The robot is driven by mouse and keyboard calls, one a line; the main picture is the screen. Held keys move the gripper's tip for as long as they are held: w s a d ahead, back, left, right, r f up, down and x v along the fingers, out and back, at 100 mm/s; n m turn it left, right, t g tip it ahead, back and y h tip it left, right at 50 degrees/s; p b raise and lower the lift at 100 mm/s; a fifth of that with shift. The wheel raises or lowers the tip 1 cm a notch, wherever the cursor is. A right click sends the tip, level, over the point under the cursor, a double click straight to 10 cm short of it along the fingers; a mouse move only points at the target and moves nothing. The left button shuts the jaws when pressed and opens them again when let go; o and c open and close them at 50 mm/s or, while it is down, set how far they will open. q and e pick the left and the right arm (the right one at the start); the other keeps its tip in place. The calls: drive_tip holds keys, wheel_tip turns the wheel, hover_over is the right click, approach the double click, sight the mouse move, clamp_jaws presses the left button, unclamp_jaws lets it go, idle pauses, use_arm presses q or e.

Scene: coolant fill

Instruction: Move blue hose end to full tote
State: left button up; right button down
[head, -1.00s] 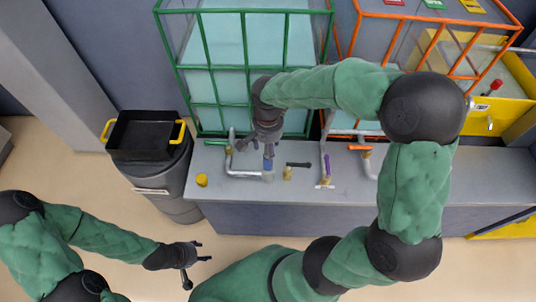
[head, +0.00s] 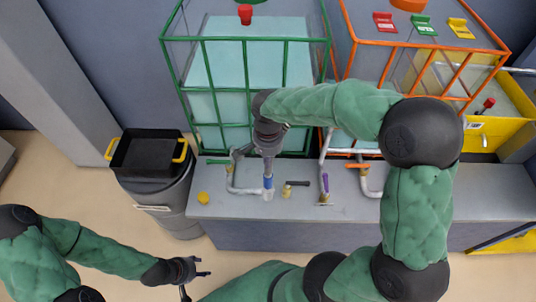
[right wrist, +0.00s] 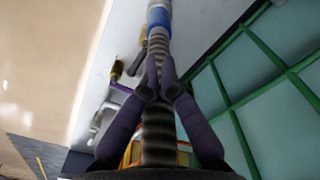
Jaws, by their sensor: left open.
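My right gripper (head: 268,152) is shut on the grey ribbed blue hose (right wrist: 158,130), above the counter in front of the green-framed tote. The hose runs between its fingers in the right wrist view (right wrist: 160,85). The blue-banded hose end (head: 268,182) points down at a pale pipe fitting on the counter; its band also shows in the right wrist view (right wrist: 158,17). I cannot tell whether it is seated there. The green-framed tote (head: 246,95) holds pale liquid to a high level. My left gripper (head: 188,270) is open and empty at lower left, away from the counter.
An orange-framed tote (head: 400,45) stands to the right. The grey counter (head: 430,200) carries a purple-marked pipe (head: 325,184), a brass valve (head: 287,190) and a yellow cap (head: 203,198). A black bin (head: 150,155) stands left.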

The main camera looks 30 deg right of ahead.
sight(268, 175)
drive_tip(key=shift+r+m+p, duration=0.4)
drive_tip(key=shift+m+p, duration=0.3)
drive_tip(key=shift+p, duration=0.15)
drive_tip(key=shift+s+f+m+p, duration=0.1)
drive_tip(key=shift+f+m+p, duration=0.05)
drive_tip(key=shift+m+p, duration=0.2)
use_arm(q)
drive_tip(key=shift+f+b, duration=0.65)
drive_tip(key=shift+b, duration=1.65)
use_arm(e)
drive_tip(key=shift+f, duration=3.05)
use_arm(q)
drive_tip(key=shift+f, duration=0.2)
use_arm(e)
drive_tip(key=shift+f, duration=0.35)
drive_tip(key=shift+r+p, duration=0.95)
drive_tip(key=shift+r, duration=0.6)
use_arm(q)
wheel_tip(268, 175, up, 2)
drive_tip(key=shift+r, duration=0.15)
use_arm(e)
wheel_tip(268, 175, up, 12)
